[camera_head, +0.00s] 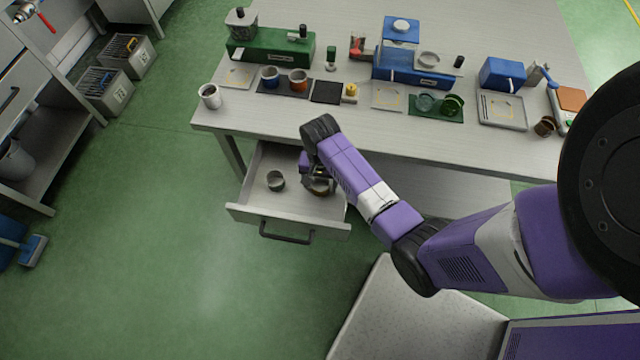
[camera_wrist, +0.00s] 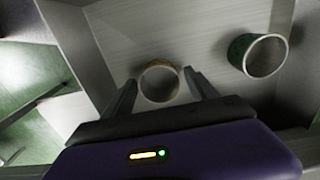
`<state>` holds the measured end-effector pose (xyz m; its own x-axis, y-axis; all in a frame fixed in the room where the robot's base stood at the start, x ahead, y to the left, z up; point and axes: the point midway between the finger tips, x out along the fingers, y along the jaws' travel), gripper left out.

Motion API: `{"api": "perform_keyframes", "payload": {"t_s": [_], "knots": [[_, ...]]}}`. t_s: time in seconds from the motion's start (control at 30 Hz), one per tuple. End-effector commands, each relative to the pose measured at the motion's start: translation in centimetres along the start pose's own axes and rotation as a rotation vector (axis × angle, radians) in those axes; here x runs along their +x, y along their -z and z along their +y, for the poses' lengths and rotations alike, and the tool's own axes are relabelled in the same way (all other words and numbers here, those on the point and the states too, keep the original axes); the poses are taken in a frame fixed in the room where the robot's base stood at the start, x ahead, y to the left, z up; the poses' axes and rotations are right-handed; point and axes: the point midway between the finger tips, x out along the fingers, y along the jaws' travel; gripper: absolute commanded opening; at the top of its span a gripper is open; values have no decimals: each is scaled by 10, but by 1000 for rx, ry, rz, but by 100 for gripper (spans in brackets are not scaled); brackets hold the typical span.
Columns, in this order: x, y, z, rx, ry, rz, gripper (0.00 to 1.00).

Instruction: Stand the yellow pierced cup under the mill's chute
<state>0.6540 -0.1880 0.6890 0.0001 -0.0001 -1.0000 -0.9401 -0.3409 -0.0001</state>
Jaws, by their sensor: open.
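A cup with a yellowish-tan outer wall (camera_wrist: 145,76) stands in the open drawer, seen from above in the wrist view. It partly shows beneath my gripper in the head view (camera_head: 319,188). I cannot make out holes in it. My gripper (camera_wrist: 160,78) is open, with one finger at each side of this cup, and does not hold it. In the head view my gripper (camera_head: 318,176) reaches down into the drawer. Two machines with hoppers stand on the table, a green one (camera_head: 270,50) and a blue one (camera_head: 412,70); I cannot tell which is the mill.
A greenish-grey cup (camera_wrist: 238,52) lies or stands close by in the drawer (camera_head: 245,212); the head view shows it left of my gripper (camera_head: 276,181). Cups, mats and trays line the table (camera_head: 300,118). A white mug (camera_head: 210,97) is near its left edge.

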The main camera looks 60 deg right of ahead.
Motion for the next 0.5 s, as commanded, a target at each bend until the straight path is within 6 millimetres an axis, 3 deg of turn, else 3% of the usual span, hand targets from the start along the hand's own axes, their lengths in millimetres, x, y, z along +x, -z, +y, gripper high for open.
{"api": "perform_keyframes", "payload": {"t_s": [0.1,0.3,0.5], "knots": [[0,0,0,0,0,0,63],[0,0,0,0,0,0,26],[-1,0,0,-1,0,0,25]]}}
